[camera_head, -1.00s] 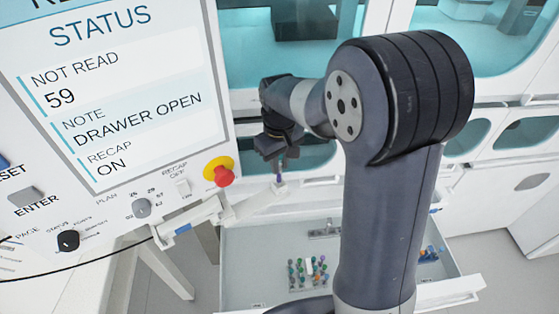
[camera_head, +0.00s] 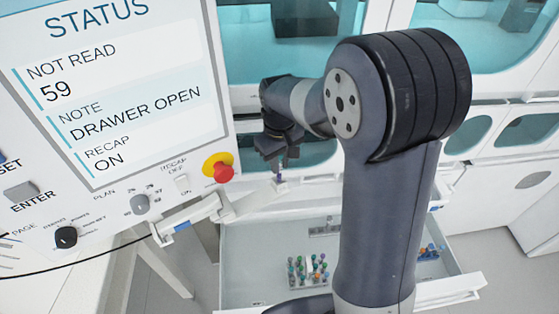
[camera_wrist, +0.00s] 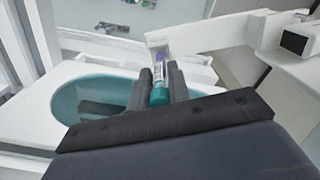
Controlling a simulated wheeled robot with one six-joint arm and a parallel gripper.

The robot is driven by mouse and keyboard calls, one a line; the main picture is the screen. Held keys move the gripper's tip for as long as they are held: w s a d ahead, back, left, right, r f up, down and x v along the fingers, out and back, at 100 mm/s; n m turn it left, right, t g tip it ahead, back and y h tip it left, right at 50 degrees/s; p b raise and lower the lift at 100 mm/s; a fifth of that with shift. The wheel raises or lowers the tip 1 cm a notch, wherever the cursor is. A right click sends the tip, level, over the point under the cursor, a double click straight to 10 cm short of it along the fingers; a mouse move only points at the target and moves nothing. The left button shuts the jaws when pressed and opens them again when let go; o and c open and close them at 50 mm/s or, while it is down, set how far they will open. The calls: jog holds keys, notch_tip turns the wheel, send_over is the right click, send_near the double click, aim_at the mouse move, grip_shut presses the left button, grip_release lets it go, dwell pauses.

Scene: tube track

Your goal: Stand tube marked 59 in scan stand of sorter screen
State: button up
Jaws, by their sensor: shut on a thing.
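My gripper (camera_head: 278,160) is shut on a slim tube (camera_head: 279,178). In the wrist view the tube (camera_wrist: 160,72) sits between my two dark fingers (camera_wrist: 158,88), with a teal end towards me, a pale label and a purple far end. The number on it is too small to read. The sorter screen (camera_head: 120,100) reads "NOT READ 59", "DRAWER OPEN" and "RECAP ON". A white arm (camera_head: 195,212) reaches from below the screen towards the tube; it appears to carry the scan stand. In the wrist view the tube's far end is at the white arm's end (camera_wrist: 160,37); I cannot tell whether it is seated.
An open drawer (camera_head: 250,250) below holds a rack of several coloured tubes (camera_head: 308,272) and more tubes (camera_head: 430,252) at the right. A red and yellow button (camera_head: 219,168) and knobs are on the screen panel. White cabinets with teal windows (camera_head: 250,50) stand behind.

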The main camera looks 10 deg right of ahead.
jog(key=shift+f, duration=0.25)
jog(key=shift+f+b, duration=0.4)
jog(key=o, duration=0.9)
notch_tip(320, 180, up, 11)
jog(key=shift+f+b, duration=0.1)
jog(key=shift+b, duration=0.3)
dwell(0.5)
